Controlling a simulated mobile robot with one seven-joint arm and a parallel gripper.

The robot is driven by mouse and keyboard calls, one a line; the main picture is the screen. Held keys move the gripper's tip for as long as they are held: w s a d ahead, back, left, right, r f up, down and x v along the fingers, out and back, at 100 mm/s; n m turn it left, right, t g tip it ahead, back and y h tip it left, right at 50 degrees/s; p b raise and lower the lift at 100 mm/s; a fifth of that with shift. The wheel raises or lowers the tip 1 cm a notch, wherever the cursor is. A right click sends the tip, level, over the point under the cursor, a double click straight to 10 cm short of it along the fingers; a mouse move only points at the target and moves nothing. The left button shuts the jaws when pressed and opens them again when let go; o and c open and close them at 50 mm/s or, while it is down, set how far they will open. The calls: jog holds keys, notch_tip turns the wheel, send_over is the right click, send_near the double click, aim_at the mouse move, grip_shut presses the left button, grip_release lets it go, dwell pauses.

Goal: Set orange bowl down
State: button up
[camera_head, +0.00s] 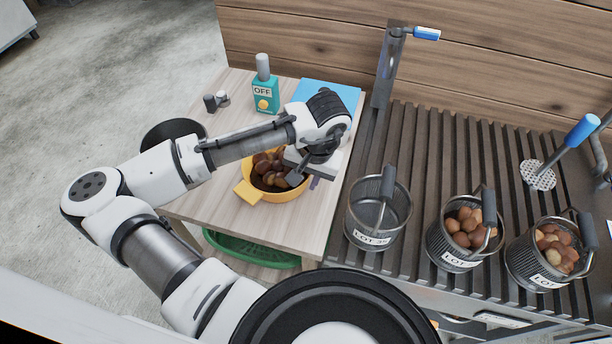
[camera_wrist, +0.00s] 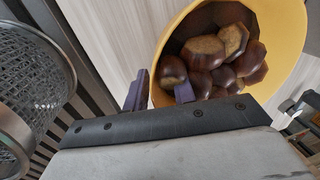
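The orange bowl (camera_head: 276,195), yellow-orange with a tab handle at its left, holds several brown chestnuts. It appears to sit upright on the pale wooden table (camera_head: 215,215); its underside is hidden, so full contact cannot be seen. My gripper (camera_head: 300,168) is at the bowl's right rim, partly covering it. In the wrist view my gripper's two purple fingertips (camera_wrist: 160,94) stand apart. One is outside the bowl wall (camera_wrist: 283,78) and the other is over the inside, in front of the chestnuts. A gap shows between the wall and the inner finger.
A teal "OFF" box (camera_head: 265,96), small grey pieces (camera_head: 216,102) and a blue flat item (camera_head: 330,93) are at the table's back. A dark round pan (camera_head: 172,128) is at left. A mesh basket (camera_head: 378,216) and two nut-filled baskets stand on slats at right. A green basket (camera_head: 250,249) is below.

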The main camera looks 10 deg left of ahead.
notch_tip(320, 180, up, 12)
jog(key=d+b, duration=0.1)
jog(key=d, duration=0.1)
dwell(0.4)
jog(key=shift+s+d, duration=0.1)
dwell(0.4)
